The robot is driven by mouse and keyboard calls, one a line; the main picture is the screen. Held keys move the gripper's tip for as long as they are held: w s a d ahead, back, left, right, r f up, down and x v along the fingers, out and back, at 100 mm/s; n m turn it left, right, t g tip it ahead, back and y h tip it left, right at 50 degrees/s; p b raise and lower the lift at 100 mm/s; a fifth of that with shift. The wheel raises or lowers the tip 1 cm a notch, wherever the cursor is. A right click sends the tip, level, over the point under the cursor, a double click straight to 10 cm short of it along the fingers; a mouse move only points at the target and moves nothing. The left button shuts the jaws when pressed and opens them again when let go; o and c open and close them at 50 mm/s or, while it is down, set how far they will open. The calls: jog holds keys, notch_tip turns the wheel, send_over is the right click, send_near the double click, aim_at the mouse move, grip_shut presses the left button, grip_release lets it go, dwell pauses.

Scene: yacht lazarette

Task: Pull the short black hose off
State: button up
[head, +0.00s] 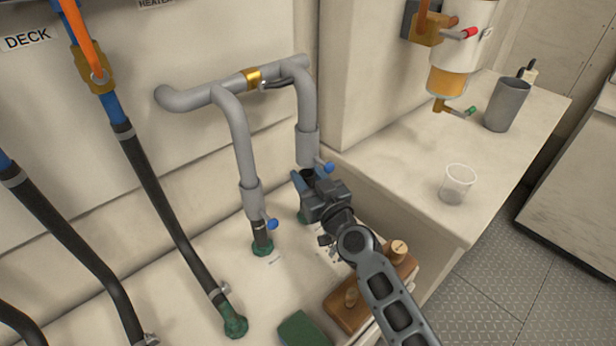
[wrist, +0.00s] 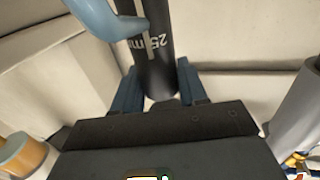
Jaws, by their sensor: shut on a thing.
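My gripper (head: 311,182) is at the lower end of the right leg of a grey bent pipe (head: 304,100), just below its grey sleeve. In the wrist view its blue fingers (wrist: 160,84) are shut on the short black hose (wrist: 156,55), one on each side. The hose carries white "25 m" lettering. In the head view the gripper mostly hides this hose. A blue-knobbed clamp (head: 327,168) sits by the sleeve. A green fitting (head: 303,217) shows partly below the gripper. I cannot tell whether the hose still joins it.
A similar black stub (head: 261,232) on a green base stands left under the other pipe leg. Long black hoses (head: 160,200) run at far left. A wooden block (head: 352,303) lies near my arm. A clear cup (head: 457,184) and grey mug (head: 507,104) stand on the counter.

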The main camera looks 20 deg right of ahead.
aim_at(313, 164)
jog(key=shift+r, duration=0.1)
jog(key=shift+r+p, duration=0.35)
jog(key=shift+p, duration=0.05)
jog(key=shift+r+p, duration=1.05)
jog(key=shift+r, duration=0.15)
jog(key=shift+w+r+p, duration=0.25)
jog(key=shift+r+p, duration=0.5)
jog(key=shift+r, duration=0.45)
jog(key=o, duration=1.2)
jog(key=shift+c, duration=0.2)
jog(key=s+f, duration=0.2)
jog(key=s, duration=0.6)
jog(key=shift+s+d+f, duration=0.2)
jog(key=shift+s+f, duration=0.05)
jog(key=shift+s, duration=0.05)
